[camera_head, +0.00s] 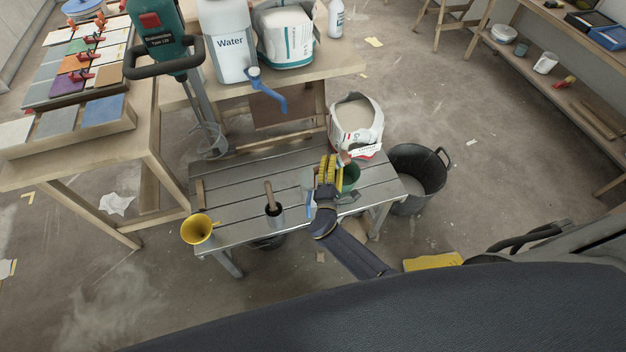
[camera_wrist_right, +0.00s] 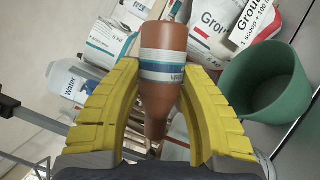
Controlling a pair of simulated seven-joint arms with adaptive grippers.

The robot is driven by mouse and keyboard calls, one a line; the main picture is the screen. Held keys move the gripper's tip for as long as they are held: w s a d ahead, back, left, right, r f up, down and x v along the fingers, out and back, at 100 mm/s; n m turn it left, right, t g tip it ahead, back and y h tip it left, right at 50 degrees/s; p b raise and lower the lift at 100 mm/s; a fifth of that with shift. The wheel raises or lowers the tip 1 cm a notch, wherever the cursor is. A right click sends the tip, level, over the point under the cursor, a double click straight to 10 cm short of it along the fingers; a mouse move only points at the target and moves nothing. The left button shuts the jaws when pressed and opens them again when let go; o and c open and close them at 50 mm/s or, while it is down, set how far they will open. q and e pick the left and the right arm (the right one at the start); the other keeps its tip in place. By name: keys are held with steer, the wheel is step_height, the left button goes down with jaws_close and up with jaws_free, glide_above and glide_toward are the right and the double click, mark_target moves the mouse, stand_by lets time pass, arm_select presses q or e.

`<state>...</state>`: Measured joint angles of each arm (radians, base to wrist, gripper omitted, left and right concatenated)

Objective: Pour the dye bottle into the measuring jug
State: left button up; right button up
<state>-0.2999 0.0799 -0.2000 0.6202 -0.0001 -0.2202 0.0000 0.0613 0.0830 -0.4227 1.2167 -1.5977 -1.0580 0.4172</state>
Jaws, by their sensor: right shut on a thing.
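My right gripper (camera_head: 327,170) is over the right part of the slatted bench. Its yellow fingers, also in the right wrist view (camera_wrist_right: 160,100), are shut around the dye bottle (camera_wrist_right: 163,68). The bottle is orange-brown with a white and blue label. Its narrow end points to the bottom of that view. In the head view it is mostly hidden by the gripper. I cannot pick out the measuring jug with certainty. A green pot (camera_head: 351,176) stands close beside the gripper; it shows at the right in the wrist view (camera_wrist_right: 264,95). My left gripper is not in view.
An open grout bag (camera_head: 356,125) is behind the gripper. A black bucket (camera_head: 418,185) is to the right. A water canister (camera_head: 224,45) stands on the table behind.

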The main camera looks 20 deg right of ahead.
steer(key=shift+a+r+n+t+y+p, duration=0.1)
steer(key=shift+a+r+n+t, duration=0.25)
steer(key=shift+n, duration=0.6)
steer(key=shift+a+r+n+t+y+p, duration=0.1)
steer(key=shift+a+r+n+t, duration=0.25)
steer(key=shift+n, duration=0.55)
steer(key=shift+a+r+n+t+y+p, duration=0.1)
steer(key=shift+a+r+n+t, duration=0.25)
steer(key=shift+n, duration=0.6)
stand_by(2.1)
stand_by(0.8)
